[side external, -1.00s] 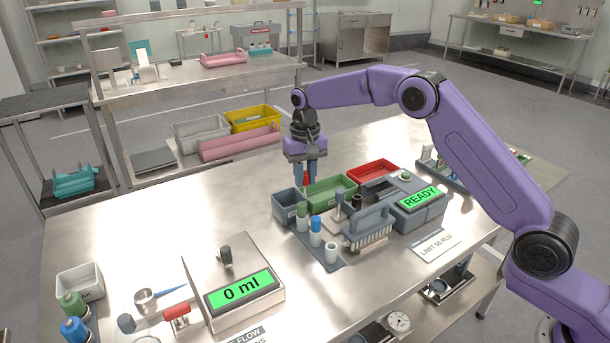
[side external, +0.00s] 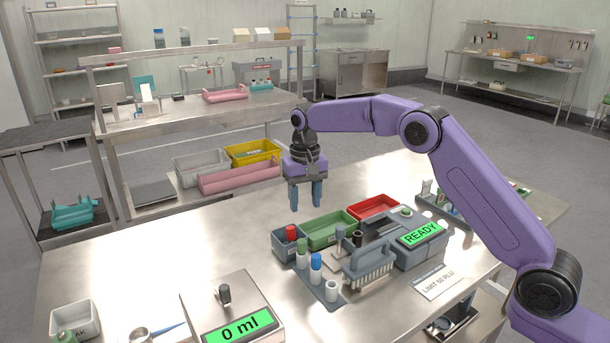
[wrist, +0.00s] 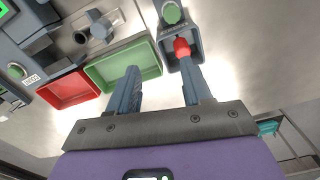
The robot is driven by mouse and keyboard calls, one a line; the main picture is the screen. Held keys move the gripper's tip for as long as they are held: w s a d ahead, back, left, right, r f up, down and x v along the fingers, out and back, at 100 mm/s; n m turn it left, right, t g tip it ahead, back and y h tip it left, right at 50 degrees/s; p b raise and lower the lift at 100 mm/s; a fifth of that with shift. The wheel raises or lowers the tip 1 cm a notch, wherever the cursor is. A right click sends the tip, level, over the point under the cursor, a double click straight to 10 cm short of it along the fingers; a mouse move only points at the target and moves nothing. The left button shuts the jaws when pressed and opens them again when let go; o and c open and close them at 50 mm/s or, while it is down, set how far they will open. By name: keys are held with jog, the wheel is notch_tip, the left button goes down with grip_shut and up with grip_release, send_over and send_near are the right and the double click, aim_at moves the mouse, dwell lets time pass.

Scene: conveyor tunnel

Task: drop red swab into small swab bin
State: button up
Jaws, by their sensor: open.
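The red swab (side external: 291,233) stands in the small grey swab bin (side external: 283,246), its red top above the rim. In the wrist view the red swab (wrist: 182,47) shows inside the small grey bin (wrist: 194,33). My gripper (side external: 306,208) is open and empty, raised above and behind the bins, clear of the swab. In the wrist view my gripper (wrist: 160,88) has its two fingers spread apart, with the bin beyond the right finger's tip.
A green bin (side external: 329,232) and a red bin (side external: 374,207) sit right of the small bin. A rack with several capped tubes (side external: 316,267), a grey brush (side external: 368,260) and a READY reader (side external: 421,236) stand in front.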

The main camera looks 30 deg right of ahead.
notch_tip(320, 180, up, 8)
dwell(0.4)
jog(key=shift+s+r, duration=0.1)
jog(key=s+a+n, duration=0.2)
jog(key=s+n, duration=0.2)
jog(key=s, duration=0.6)
jog(key=s+a+n, duration=0.2)
jog(key=s+n, duration=0.1)
jog(key=s, duration=0.7)
jog(key=s+d+f+n, duration=0.2)
jog(key=s+d, duration=0.2)
jog(key=s, duration=0.4)
jog(key=s+d+f+n, duration=0.2)
jog(key=s+d+n, duration=0.1)
jog(key=s, duration=0.6)
jog(key=s+d+f+n, duration=0.2)
jog(key=s+d, duration=0.3)
jog(key=s, duration=0.3)
jog(key=shift+s+d+f+n, duration=0.15)
jog(key=shift+s+f+n, duration=0.15)
jog(key=shift+n, duration=0.1)
